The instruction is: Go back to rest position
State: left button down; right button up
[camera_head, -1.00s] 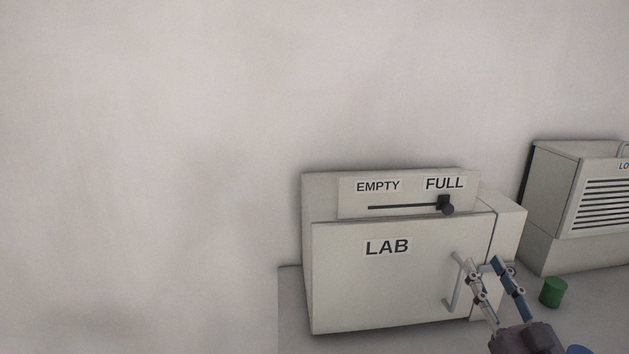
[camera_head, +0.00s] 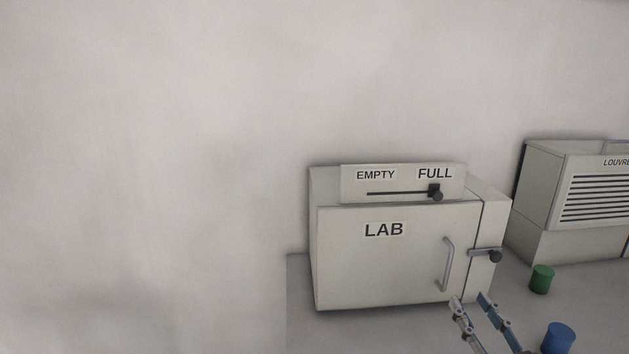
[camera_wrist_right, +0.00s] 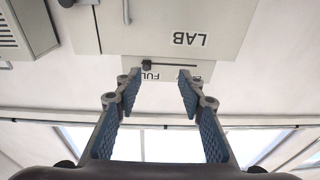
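My right gripper (camera_head: 470,298) is at the lower right of the head view, below and in front of the LAB furnace door. Its two fingers stand apart with nothing between them. In the right wrist view the open fingers (camera_wrist_right: 158,76) also show, empty, with the furnace (camera_wrist_right: 190,30) upside down beyond them. The furnace (camera_head: 385,270) has a shut door with a vertical handle (camera_head: 447,265). A dark latch knob (camera_head: 494,256) is at the door's right side. The slider knob (camera_head: 436,192) sits at the FULL end. My left gripper is not in view.
A louvred unit (camera_head: 595,195) stands to the right of the furnace. A green cylinder (camera_head: 541,279) and a blue cylinder (camera_head: 558,338) stand on the grey worktop (camera_head: 350,325), to the right of my right gripper. A bare wall (camera_head: 150,150) fills the left.

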jog(key=s+a+f+n+g, duration=0.1)
jog(key=s+a+f+g, duration=0.4)
jog(key=f, duration=0.4)
jog(key=s+a+f+g, duration=0.3)
jog(key=s+f, duration=0.3)
jog(key=f, duration=0.4)
jog(key=s+a+f+g+h, duration=0.1)
jog(key=s+f+g, duration=0.3)
jog(key=s, duration=0.6)
jog(key=s+a+f+g+h, duration=0.1)
jog(key=s+f+g, duration=0.35)
jog(key=s, duration=0.55)
notch_tip(320, 180, down, 28)
jog(key=s, duration=0.3)
jog(key=s+d+f+g+b, duration=0.1)
jog(key=s+d+f+g, duration=0.1)
jog(key=s+f, duration=1.3)
jog(key=shift+s+d+f, duration=0.15)
jog(key=shift+s+d, duration=0.25)
jog(key=shift+s, duration=0.2)
